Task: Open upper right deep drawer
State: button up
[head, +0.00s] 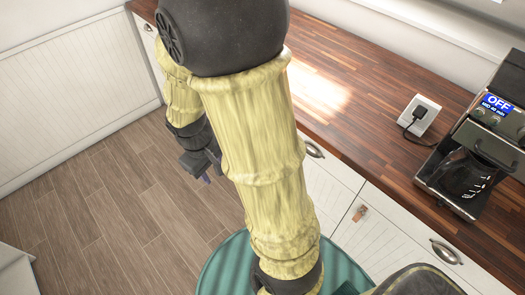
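White cabinet and drawer fronts (385,240) run under the wooden counter. A curved metal handle (446,251) is on the front at the lower right. Another metal handle (315,149) shows just right of my arm, and a small brown-and-metal pull (360,212) sits between them. The fronts in view look closed. Which one is the upper right deep drawer, I cannot tell. My gripper (208,173) hangs over the floor left of my arm, apart from the handles. It points downward and seems empty; its finger gap is too small to judge. My arm hides the middle fronts.
The wooden counter (350,95) crosses the upper right, with a black coffee machine (480,150) at its right and a plugged wall socket (419,115) behind. A white panelled wall (70,90) bounds the left. The wooden floor (110,210) is clear there.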

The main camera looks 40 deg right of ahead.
jog(key=w+d+f+n+g+h+b, duration=0.1)
jog(key=w+d+f+n+h+b, duration=0.2)
jog(key=f, duration=0.4)
jog(key=w+d+f+n+g+h+b, duration=0.1)
jog(key=d+f+n+g+h+b, duration=0.2)
jog(key=f+b, duration=0.4)
jog(key=w+d+f+n+h+b, duration=0.25)
jog(key=d+f, duration=0.25)
jog(key=f, duration=0.3)
jog(key=w+d+f+n+t+h+b, duration=0.3)
jog(key=w+f+n+t+h+b, duration=0.2)
jog(key=w+f, duration=0.6)
jog(key=n+h+b, duration=0.2)
jog(key=h+b, duration=0.1)
jog(key=b, duration=0.1)
jog(key=shift+f+n, duration=0.25)
jog(key=shift+n, duration=0.1)
jog(key=shift+w+d, duration=0.1)
jog(key=w+d+b, duration=0.1)
jog(key=d+b, duration=0.1)
jog(key=d, duration=1.5)
jog(key=shift+w+d+b, duration=0.15)
jog(key=shift+b, duration=0.15)
jog(key=shift+c, duration=0.2)
